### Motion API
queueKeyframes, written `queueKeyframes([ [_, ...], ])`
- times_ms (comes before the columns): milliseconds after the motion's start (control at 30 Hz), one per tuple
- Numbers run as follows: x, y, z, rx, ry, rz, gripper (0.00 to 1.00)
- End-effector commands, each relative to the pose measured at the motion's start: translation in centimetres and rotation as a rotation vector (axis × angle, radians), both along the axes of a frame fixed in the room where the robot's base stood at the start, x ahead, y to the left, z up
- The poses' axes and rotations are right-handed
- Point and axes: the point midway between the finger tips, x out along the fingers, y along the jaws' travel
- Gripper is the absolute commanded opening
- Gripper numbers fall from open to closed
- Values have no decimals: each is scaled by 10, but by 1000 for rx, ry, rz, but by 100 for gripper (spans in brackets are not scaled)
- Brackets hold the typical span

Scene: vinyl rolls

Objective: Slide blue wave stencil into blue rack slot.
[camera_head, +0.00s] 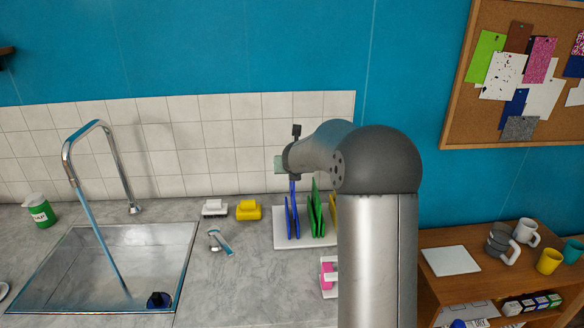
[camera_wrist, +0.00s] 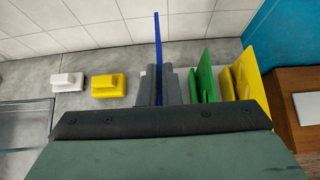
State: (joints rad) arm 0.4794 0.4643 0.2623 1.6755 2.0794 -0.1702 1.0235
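A thin blue stencil (camera_wrist: 158,45) stands edge-on between the two grey fingers of my gripper (camera_wrist: 158,86) in the wrist view. The fingers are shut on it. In the head view the stencil (camera_head: 292,188) hangs upright below my gripper, directly above the blue rack slot (camera_head: 292,222). Its lower end appears to overlap the blue slot walls; I cannot tell how deep it sits. Its wave shape cannot be made out. The rack has a white base (camera_head: 283,242). In the wrist view, my gripper hides the blue slot.
Green slot walls (camera_head: 315,212) stand just right of the blue slot, with yellow (camera_head: 333,208) partly behind my arm. White (camera_head: 214,207) and yellow (camera_head: 248,210) blocks, a blue-and-white tool (camera_head: 220,241) and a pink-and-white tool (camera_head: 328,275) lie nearby. A sink (camera_head: 110,265) is left.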

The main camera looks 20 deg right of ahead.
Motion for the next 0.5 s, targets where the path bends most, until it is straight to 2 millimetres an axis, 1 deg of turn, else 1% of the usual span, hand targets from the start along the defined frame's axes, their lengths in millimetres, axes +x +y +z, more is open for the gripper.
queueKeyframes([
  [33, 0, 0, -8, -1, 0, 1, 0],
  [500, 0, 1, -46, 0, 0, 1, 0],
])
